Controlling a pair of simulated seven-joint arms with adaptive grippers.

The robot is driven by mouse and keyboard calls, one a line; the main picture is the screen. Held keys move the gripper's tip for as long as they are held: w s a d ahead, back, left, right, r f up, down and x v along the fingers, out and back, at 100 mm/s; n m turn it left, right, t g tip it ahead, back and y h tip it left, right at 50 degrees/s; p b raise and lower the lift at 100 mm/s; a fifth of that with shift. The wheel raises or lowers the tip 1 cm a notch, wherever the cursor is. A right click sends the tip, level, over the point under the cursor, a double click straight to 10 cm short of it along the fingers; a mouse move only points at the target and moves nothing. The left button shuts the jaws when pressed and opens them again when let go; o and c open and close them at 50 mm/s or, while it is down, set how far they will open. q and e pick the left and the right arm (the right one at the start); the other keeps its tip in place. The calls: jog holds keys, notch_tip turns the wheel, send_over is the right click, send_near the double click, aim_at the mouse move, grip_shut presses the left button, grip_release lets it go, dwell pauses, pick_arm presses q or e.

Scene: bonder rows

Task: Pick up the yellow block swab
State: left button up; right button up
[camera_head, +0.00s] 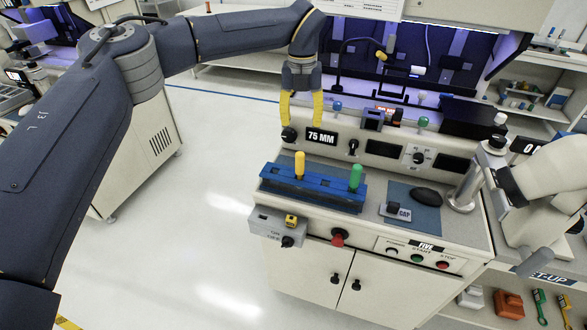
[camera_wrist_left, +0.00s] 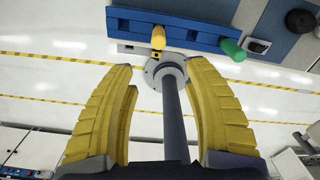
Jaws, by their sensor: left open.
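The yellow swab (camera_head: 300,165) stands upright in the left part of a long blue block (camera_head: 325,194) on the machine's front ledge. A green swab (camera_head: 355,177) stands in the same block to its right. My left gripper (camera_head: 302,117) is open and empty, with its yellow fingers pointing down behind and above the yellow swab, apart from it. My right gripper is not in view.
A control panel with a "75 MM" display (camera_head: 321,137) and knobs stands behind the block. A grey switch box (camera_head: 278,226) is in front. A blue pad (camera_head: 412,205) with a black mouse-shaped object lies to the right. A white arm-like part (camera_head: 552,170) stands at the far right.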

aim_at(300, 166)
pick_arm(q)
notch_tip(300, 166, down, 17)
jog(key=shift+w+f, duration=0.1)
jog(key=shift+w, duration=0.05)
dwell(0.9)
jog(key=shift+c, duration=0.4)
grip_shut()
